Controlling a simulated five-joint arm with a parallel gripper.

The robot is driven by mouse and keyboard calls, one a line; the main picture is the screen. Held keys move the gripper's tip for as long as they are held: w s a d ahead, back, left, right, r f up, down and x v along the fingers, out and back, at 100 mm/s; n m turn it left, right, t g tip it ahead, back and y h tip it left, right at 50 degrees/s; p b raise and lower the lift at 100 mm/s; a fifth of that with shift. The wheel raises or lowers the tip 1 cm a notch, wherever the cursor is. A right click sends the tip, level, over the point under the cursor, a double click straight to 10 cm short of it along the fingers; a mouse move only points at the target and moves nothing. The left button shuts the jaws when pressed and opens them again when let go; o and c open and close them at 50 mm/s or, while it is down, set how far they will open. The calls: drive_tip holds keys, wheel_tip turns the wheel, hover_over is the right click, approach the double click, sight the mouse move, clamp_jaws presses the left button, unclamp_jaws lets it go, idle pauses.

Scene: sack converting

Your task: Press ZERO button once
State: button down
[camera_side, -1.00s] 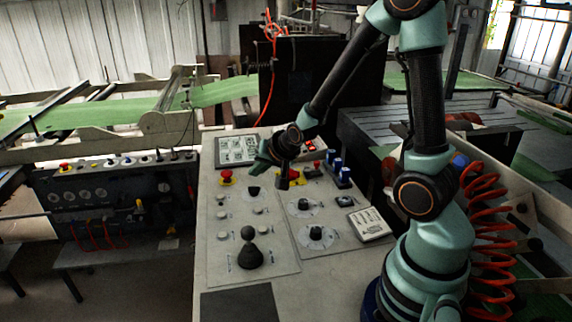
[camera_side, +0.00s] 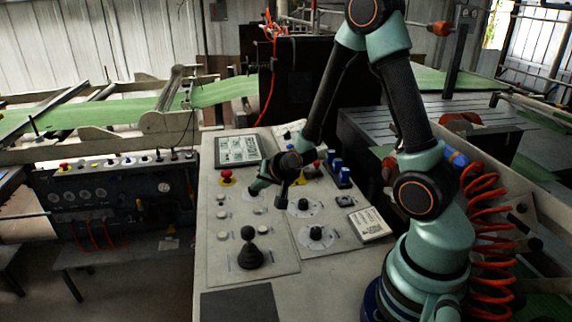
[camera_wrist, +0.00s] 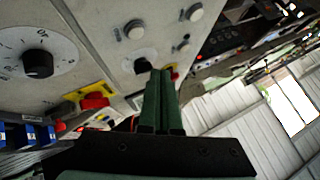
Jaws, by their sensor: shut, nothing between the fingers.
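The control panel (camera_side: 214,263) carries several round pale buttons, and their labels are too small to read, so I cannot tell which one is ZERO. In the side view, a column of pale buttons (camera_side: 222,214) runs down the left, with another pale button (camera_side: 260,210) to its right. Pale buttons (camera_wrist: 134,29) (camera_wrist: 193,12) lie beyond; contact cannot be told.
A black joystick (camera_side: 250,254) stands on the near panel. A red emergency button (camera_side: 227,176) is left of my gripper, a screen (camera_side: 238,150) is behind it. Black dials (camera_side: 316,233) and blue switches (camera_side: 338,168) are to the right.

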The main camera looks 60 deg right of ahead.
sight(252, 208)
drive_tip(key=shift+f, duration=2.25)
drive_tip(key=shift+f, duration=0.1)
drive_tip(key=shift+a+f, duration=0.1)
drive_tip(key=shift+f, duration=0.2)
drive_tip(key=shift+f, duration=0.45)
idle(0.9)
drive_tip(key=shift+r, duration=0.85)
drive_tip(key=shift+r, duration=2.5)
drive_tip(key=shift+r, duration=0.1)
